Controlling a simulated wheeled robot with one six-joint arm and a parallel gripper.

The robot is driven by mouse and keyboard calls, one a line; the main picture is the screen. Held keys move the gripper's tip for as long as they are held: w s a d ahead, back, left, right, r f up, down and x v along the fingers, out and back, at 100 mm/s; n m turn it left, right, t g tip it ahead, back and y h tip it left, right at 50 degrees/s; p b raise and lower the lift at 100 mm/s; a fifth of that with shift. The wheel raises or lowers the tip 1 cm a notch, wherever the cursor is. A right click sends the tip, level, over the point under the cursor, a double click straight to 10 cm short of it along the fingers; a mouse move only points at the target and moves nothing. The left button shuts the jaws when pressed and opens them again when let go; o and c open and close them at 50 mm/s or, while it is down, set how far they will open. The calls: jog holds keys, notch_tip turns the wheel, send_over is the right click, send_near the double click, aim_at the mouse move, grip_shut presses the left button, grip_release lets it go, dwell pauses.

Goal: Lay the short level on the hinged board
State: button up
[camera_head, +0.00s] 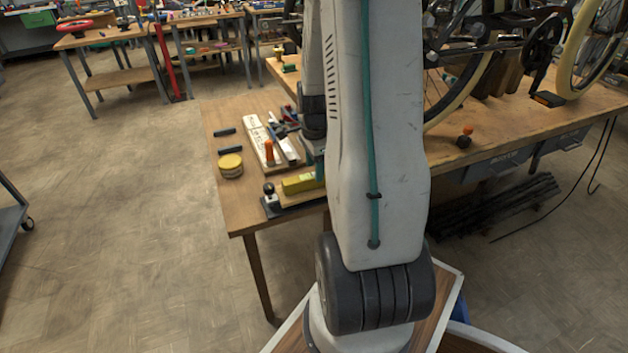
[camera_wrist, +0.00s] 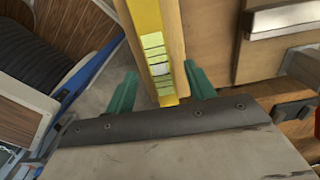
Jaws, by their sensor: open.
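The short level is a yellow bar (camera_head: 303,183) with pale green vial windows. In the head view it lies along a wooden strip (camera_head: 294,198) near the table's front edge, its right end hidden by my arm. In the wrist view the level (camera_wrist: 150,35) runs from the top edge down between the two green fingers of my gripper (camera_wrist: 161,72), with a wooden strip (camera_wrist: 176,45) beside and under it. The fingers are open, one on each side of the level, with gaps. I cannot tell their height above it, or whether this strip is the hinged board.
The wooden table (camera_head: 226,205) also holds a yellow round tin (camera_head: 231,165), two dark bars, a lettered board (camera_head: 256,139) and an orange-handled tool (camera_head: 269,152). A black-knobbed tool (camera_head: 270,197) stands at the strip's left end. Bare tabletop lies at the left front.

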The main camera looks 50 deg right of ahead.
aim_at(314, 174)
notch_tip(314, 174, down, 4)
jog(key=shift+r, duration=0.2)
grip_shut()
jog(key=shift+r, duration=0.1)
